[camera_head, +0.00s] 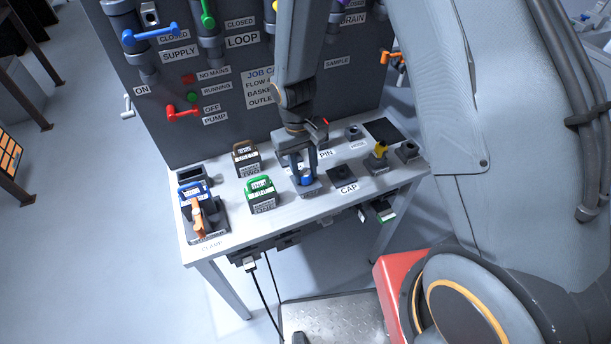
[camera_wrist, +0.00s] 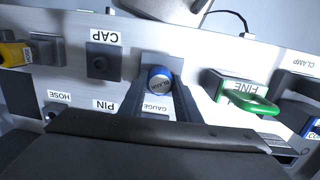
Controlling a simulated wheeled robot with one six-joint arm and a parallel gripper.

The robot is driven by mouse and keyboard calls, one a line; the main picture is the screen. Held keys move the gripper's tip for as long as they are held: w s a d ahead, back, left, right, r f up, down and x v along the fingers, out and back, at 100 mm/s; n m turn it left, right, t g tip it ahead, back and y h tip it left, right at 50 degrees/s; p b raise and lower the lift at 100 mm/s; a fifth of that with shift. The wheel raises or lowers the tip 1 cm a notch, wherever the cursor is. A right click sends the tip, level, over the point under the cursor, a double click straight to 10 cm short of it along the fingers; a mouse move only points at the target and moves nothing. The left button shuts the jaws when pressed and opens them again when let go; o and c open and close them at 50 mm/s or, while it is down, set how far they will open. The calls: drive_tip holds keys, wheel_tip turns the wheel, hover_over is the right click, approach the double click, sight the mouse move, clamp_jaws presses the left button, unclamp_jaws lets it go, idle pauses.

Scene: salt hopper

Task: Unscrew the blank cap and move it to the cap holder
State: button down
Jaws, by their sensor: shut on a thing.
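Whether the thread is engaged cannot be seen. The cap holder (camera_head: 342,175) is a dark square block behind the CAP label, just right of the cap; it also shows in the wrist view (camera_wrist: 104,61).
A yellow-topped part (camera_head: 377,158) stands right of the holder. A dark valve panel (camera_head: 235,110) rises behind the bench.

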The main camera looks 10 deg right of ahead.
sight(305, 173)
drive_tip(key=shift+r, duration=0.2)
drive_tip(key=shift+w+a+r+p, duration=0.15)
drive_tip(key=shift+r+p, duration=1.2)
drive_tip(key=shift+r, duration=0.35)
